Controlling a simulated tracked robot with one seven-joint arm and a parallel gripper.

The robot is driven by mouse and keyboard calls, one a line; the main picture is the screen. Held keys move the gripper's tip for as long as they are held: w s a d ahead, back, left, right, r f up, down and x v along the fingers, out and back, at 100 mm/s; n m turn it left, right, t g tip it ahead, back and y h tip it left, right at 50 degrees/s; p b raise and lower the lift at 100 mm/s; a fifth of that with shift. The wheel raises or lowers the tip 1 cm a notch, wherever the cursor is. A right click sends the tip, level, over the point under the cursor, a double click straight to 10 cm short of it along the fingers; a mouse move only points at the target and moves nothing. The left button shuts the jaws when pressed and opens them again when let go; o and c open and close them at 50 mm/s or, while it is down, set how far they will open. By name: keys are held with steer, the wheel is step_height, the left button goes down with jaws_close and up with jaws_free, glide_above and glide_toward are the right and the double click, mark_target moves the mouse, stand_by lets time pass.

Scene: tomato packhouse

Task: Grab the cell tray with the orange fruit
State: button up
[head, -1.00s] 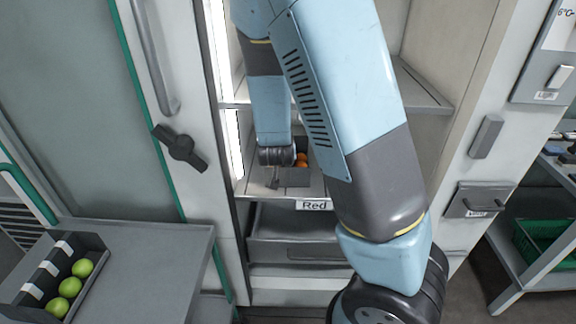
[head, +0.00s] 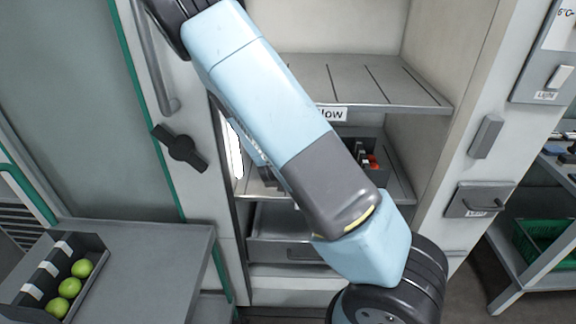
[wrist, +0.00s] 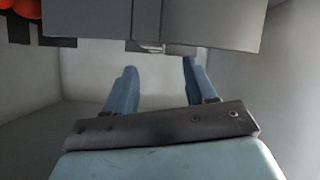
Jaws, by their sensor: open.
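My gripper (wrist: 159,66) shows in the wrist view with its two blue fingers apart and nothing between them. A grey tray wall (wrist: 210,24) fills the upper part of that view, just beyond the fingertips. Orange-red fruit (wrist: 28,7) sits at the upper left corner, mostly cut off; I cannot tell which tray it belongs to. In the head view my arm crosses the open cabinet and hides the gripper and the spot of the orange fruit. A dark cell tray with red fruit (head: 373,160) shows right of the arm on the lower shelf.
The upper shelf (head: 345,85) is bare, with a partly hidden label ending in "low" (head: 332,113). A tray of green fruit (head: 62,306) stands on the grey side table (head: 150,270) at left. The cabinet door (head: 75,110) stands left; a green crate (head: 541,245) is far right.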

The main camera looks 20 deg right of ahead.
steer(key=shift+x, duration=3.05)
steer(key=shift+s+f, duration=0.1)
steer(key=shift+s, duration=0.05)
jaws_close()
